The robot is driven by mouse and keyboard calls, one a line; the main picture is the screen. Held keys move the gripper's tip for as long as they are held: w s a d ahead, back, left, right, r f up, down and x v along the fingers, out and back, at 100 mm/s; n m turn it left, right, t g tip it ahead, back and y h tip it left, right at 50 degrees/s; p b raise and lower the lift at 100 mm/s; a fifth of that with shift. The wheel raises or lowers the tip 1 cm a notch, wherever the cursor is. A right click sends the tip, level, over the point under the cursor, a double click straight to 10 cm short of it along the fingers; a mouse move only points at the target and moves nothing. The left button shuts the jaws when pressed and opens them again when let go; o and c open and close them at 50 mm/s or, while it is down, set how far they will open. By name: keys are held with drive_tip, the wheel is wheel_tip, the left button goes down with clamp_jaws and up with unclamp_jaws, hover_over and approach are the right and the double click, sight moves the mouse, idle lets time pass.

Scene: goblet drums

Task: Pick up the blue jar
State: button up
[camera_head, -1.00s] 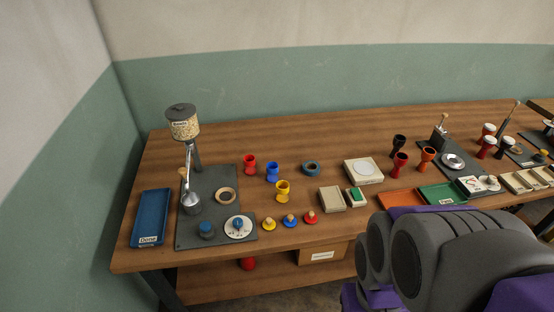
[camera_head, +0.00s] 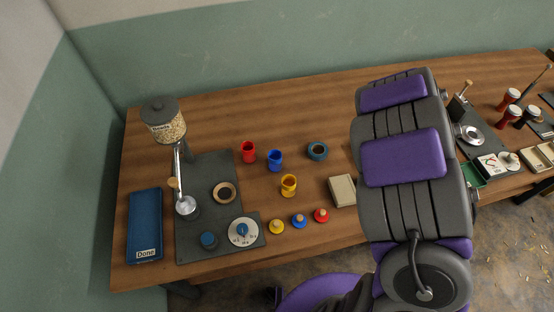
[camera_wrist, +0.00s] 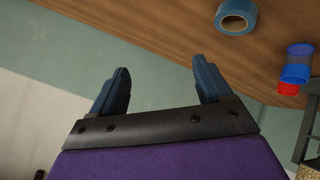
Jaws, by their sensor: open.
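The blue jar (camera_head: 275,160) stands upright on the wooden table, between a red jar (camera_head: 248,152) and a yellow jar (camera_head: 289,185). The blue jar also shows at the right of the wrist view (camera_wrist: 298,64), with part of the red jar (camera_wrist: 288,89) beside it. My gripper (camera_wrist: 158,85) is open and empty in the wrist view, its two dark fingers spread apart and clear of the jars. The head view shows my arm at the right, but not the fingers.
Yellow, blue and red lids (camera_head: 299,221) lie in front. A grey mat (camera_head: 205,165) with a bean dispenser (camera_head: 163,120) and a blue "Done" tray (camera_head: 145,225) are at the left. Table behind the jars is clear.

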drive_tip(key=s+a+f+n+g+y, duration=0.1)
drive_tip(key=s+a+f+n+y, duration=0.15)
drive_tip(key=a+f+y, duration=0.4)
drive_tip(key=g+y+p, duration=0.1)
drive_tip(key=g+y, duration=0.1)
drive_tip(key=y, duration=0.2)
approach(270, 154)
drive_tip(key=shift+g, duration=0.3)
drive_tip(key=b+x, duration=0.2)
drive_tip(key=x, duration=0.2)
drive_tip(key=shift+w+a, duration=0.15)
drive_tip(key=shift+a, duration=0.15)
drive_tip(key=shift+w+a, duration=0.1)
drive_tip(key=shift+w, duration=0.05)
drive_tip(key=b+x, duration=0.1)
drive_tip(key=x, duration=0.3)
drive_tip(key=shift+w+a+f+b, duration=0.1)
drive_tip(key=shift+w+f+b, duration=0.05)
drive_tip(key=shift+b, duration=0.15)
drive_tip(key=shift+w+a+f, duration=0.1)
drive_tip(key=shift+a, duration=0.35)
drive_tip(key=shift+d, duration=0.25)
drive_tip(key=c, duration=0.5)
drive_tip(key=shift+a, duration=0.1)
drive_tip(key=c, duration=0.6)
